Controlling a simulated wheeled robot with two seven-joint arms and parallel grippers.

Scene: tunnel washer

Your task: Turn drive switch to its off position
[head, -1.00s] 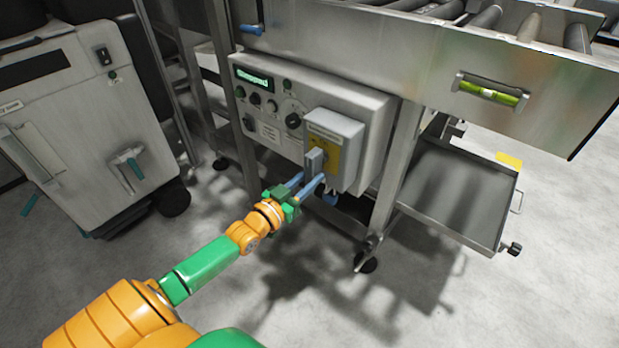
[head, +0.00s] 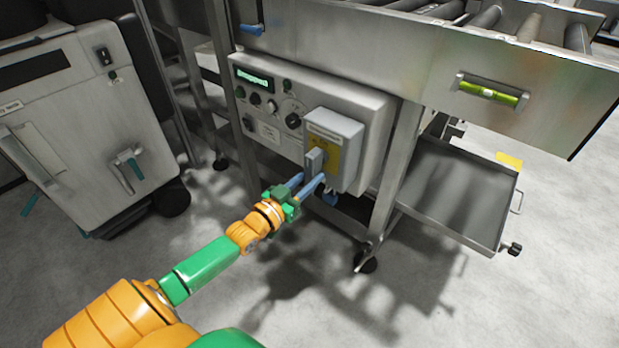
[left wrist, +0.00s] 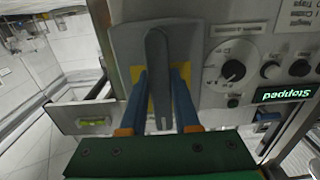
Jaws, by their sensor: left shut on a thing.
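The drive switch is a grey handle (head: 315,161) on a yellow plate (head: 322,152), set on a grey box (head: 345,142) at the right of the control panel. In the left wrist view the long grey handle (left wrist: 157,62) stands between the two blue fingers. My left gripper (head: 317,180) is shut on the handle, with a finger on each side of it. The panel's display (head: 255,79) shows green text; the left wrist view shows it upside down, reading "Stopped" (left wrist: 287,93). My right gripper is in neither view.
The control panel (head: 270,118) carries several round knobs. A grey cabinet (head: 90,130) stands at the left. A steel tray (head: 440,195) juts out at the right, below the roller conveyor (head: 490,18). Machine legs (head: 395,175) flank the panel. The floor in front is clear.

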